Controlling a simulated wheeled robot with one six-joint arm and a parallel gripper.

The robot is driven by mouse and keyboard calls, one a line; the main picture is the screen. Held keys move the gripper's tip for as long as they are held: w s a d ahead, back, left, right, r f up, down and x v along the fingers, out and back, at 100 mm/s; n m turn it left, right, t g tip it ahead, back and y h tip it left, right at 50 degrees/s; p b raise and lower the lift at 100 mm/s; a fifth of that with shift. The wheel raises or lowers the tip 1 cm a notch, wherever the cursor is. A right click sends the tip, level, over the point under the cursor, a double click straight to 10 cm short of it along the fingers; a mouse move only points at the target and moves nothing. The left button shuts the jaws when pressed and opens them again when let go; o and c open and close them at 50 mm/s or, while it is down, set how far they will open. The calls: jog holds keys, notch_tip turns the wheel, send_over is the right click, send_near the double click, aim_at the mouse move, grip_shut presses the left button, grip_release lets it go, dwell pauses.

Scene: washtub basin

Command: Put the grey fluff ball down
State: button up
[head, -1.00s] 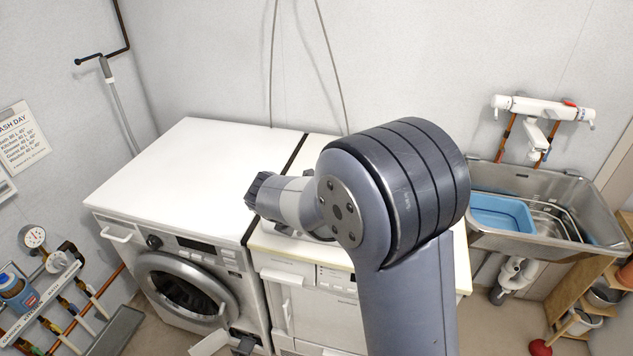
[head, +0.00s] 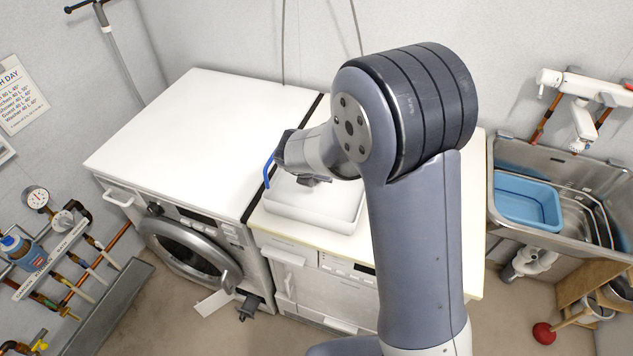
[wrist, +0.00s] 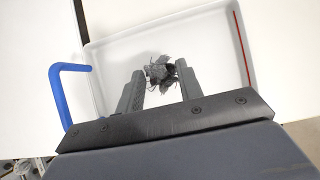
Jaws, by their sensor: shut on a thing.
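The grey fluff ball (wrist: 160,71) is a small ragged dark tuft between my fingertips in the wrist view. My gripper (wrist: 157,76) is shut on it, over the white tray (wrist: 105,32). How high the ball is above the tray floor I cannot tell. In the head view the tray (head: 318,218) sits on the right-hand machine, below my gripper (head: 312,180). The ball is hidden there.
A bent blue rod (wrist: 66,85) stands at the tray's left side. A red line (wrist: 242,48) runs along its right side. The left machine top (head: 190,130) is clear. A steel sink (head: 495,205) with a blue basin (head: 527,202) is at right.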

aim_at(316, 183)
jog(key=shift+f, duration=1.9)
jog(key=shift+f+b, duration=0.25)
jog(key=shift+b, duration=0.1)
jog(key=o, duration=1)
jog(key=shift+r, duration=0.1)
jog(key=shift+c, duration=0.2)
jog(key=shift+s+a+r, duration=0.1)
jog(key=shift+r, duration=0.3)
jog(key=v, duration=1.1)
jog(key=shift+s+r, duration=0.2)
